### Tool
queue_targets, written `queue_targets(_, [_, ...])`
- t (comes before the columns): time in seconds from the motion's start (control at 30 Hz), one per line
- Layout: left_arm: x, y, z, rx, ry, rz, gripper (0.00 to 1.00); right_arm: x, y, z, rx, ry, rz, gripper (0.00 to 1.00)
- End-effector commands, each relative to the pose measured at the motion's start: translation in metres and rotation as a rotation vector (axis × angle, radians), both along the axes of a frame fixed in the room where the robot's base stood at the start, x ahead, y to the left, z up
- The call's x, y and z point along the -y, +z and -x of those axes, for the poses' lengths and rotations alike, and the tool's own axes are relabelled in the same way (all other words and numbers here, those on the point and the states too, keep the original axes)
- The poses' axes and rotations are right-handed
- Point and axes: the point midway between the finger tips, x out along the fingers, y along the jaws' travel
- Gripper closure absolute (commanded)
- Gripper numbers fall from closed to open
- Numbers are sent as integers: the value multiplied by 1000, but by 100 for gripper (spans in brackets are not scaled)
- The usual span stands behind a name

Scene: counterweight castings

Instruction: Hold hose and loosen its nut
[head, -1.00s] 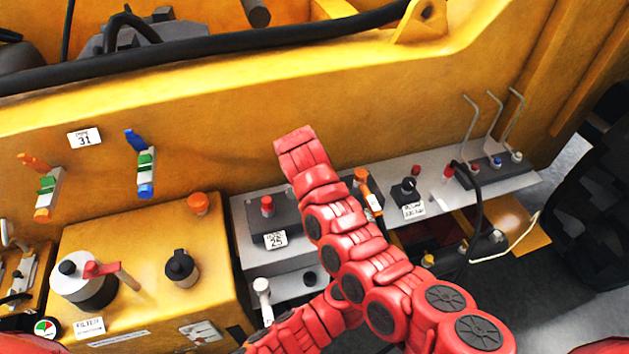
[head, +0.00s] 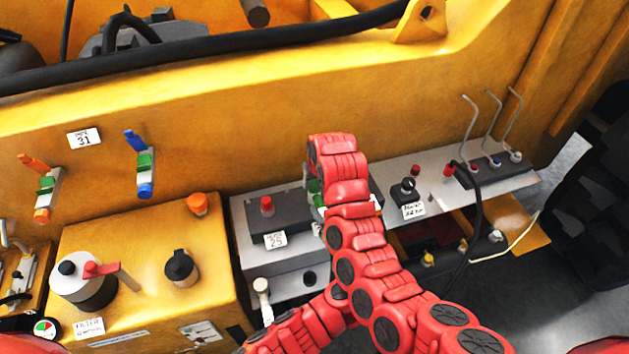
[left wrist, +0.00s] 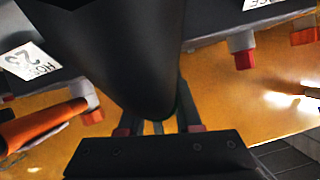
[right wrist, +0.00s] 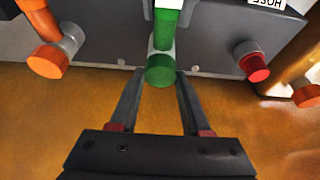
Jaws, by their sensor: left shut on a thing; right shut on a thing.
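A green fitting with a pale middle shows at the left edge of my right arm in the head view (head: 315,188). In the right wrist view its round green nut end (right wrist: 161,70) lies between the fingers of my right gripper (right wrist: 158,112), which is shut on it. My left gripper (left wrist: 158,125) is shut on the hose, but a large dark rounded shape (left wrist: 120,55) fills the middle of the left wrist view and hides most of the hold. In the head view both grippers' fingertips are hidden behind my red arm.
An orange fitting (right wrist: 45,45) and a red-capped fitting (right wrist: 255,65) flank the green one. A white label (head: 275,240) marks the grey block. A yellow box (head: 140,240) stands left; thin metal rods and a black cable (head: 478,205) rise at the right.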

Motion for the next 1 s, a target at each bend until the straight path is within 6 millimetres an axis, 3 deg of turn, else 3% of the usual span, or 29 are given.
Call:
queue_targets(0.5, [0,0,0,1,0,0,100,1,0,0,-2,372,2,100])
queue_targets(1.0, [0,0,0,1,1,-1,100,1,-1,0,-2,460,-1,100])
